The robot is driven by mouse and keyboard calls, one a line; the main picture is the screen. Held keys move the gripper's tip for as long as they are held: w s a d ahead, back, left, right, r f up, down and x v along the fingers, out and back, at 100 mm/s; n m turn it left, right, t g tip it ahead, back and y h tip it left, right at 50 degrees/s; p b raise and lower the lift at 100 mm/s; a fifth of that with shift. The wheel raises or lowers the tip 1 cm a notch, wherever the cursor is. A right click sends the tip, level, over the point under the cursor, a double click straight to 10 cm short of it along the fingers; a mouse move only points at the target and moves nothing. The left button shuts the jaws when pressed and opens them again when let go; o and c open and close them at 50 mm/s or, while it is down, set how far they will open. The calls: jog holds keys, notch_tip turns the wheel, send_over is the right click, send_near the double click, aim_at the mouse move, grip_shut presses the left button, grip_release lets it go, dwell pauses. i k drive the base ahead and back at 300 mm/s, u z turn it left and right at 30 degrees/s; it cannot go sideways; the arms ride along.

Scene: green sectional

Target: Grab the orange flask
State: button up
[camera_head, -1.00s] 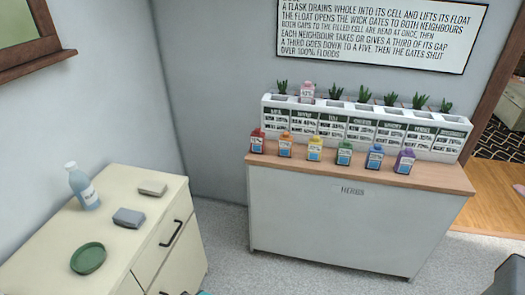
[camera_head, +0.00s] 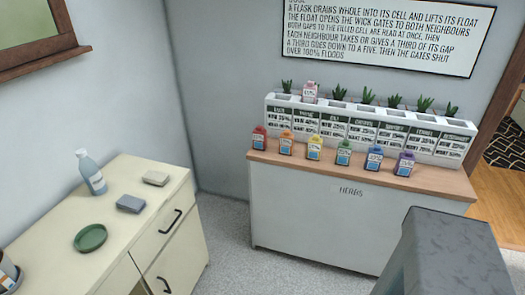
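The orange flask (camera_head: 286,144) stands upright on the wooden top of the herb cabinet (camera_head: 450,184). It is second from the left in a row of coloured flasks, between the red flask (camera_head: 259,138) and the yellow flask (camera_head: 314,147). It has a label on its front, too small to read. Nothing touches it. A large dark grey block at the lower right looks like part of my own arm. My gripper's fingers are not visible.
Green (camera_head: 344,152), blue (camera_head: 374,158) and purple (camera_head: 404,164) flasks continue the row. Behind them is a white planter (camera_head: 468,140) with several plants and a pink flask (camera_head: 310,92) on top. A cream dresser (camera_head: 140,205) stands left; grey floor lies between.

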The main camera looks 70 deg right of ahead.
aim_at(287, 139)
jog(key=z, duration=0.3)
jog(key=k, duration=0.15)
jog(key=u, duration=1.5)
jog(key=k, duration=2.15)
jog(key=z, duration=0.6)
